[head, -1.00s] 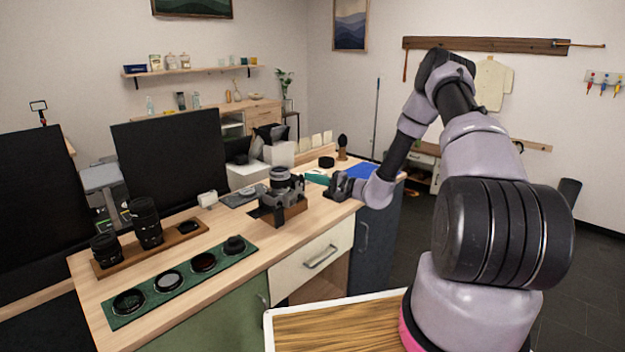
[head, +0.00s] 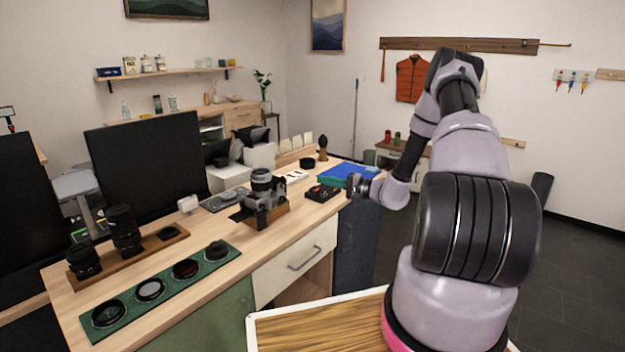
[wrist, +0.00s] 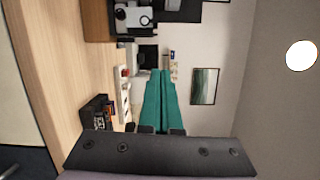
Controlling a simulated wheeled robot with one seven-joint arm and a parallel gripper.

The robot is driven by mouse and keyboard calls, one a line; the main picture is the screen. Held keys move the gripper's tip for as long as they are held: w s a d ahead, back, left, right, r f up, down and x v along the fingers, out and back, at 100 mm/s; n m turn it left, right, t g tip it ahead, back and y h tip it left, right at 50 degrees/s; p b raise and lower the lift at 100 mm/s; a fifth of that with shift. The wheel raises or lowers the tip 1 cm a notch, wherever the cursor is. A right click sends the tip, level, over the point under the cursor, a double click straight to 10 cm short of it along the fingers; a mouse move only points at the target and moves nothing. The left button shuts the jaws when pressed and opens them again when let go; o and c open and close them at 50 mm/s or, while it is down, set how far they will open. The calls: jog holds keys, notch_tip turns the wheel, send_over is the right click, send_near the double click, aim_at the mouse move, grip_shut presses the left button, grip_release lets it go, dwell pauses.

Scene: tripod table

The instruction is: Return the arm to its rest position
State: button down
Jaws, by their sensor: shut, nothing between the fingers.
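My arm reaches up from the right side of the head view, bends at the top and comes down to the desk's far right end. My gripper (head: 345,183) is small there, near the desk edge and partly hidden by its own wrist. In the wrist view its two teal fingers (wrist: 161,74) lie together, shut with nothing between them. The wrist picture is turned sideways, with the wooden desk top (wrist: 50,60) along its left side.
A camera on a wooden stand (head: 266,216), a small dark box (head: 322,192) and a blue item (head: 345,172) are on the desk near my gripper. Lenses (head: 124,230) and a green filter tray (head: 165,308) lie further left. Open floor (head: 580,255) is at the right.

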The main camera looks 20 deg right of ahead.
jog(key=shift+s+d, duration=0.3)
jog(key=shift+d, duration=0.05)
jog(key=s+a+r+n+g+h, duration=0.1)
jog(key=s+a+r+n+g, duration=0.15)
jog(key=s+r, duration=0.35)
jog(key=s+a+r+n+g+h, duration=0.1)
jog(key=s+a+r+n+g, duration=0.2)
jog(key=r, duration=0.4)
jog(key=s+a+r+n+g+h, duration=0.1)
jog(key=s+a+r+g, duration=0.35)
jog(key=r, duration=0.25)
jog(key=s+d+r+m+t+h, duration=0.1)
jog(key=s+d+r+t+h, duration=0.1)
jog(key=s+r+h, duration=0.2)
jog(key=s+d+r+t+h, duration=0.3)
jog(key=s+r, duration=0.7)
jog(key=s, duration=0.8)
jog(key=shift+r+m+t+h, duration=0.15)
jog(key=shift+m+t+h, duration=0.2)
jog(key=shift+h, duration=0.65)
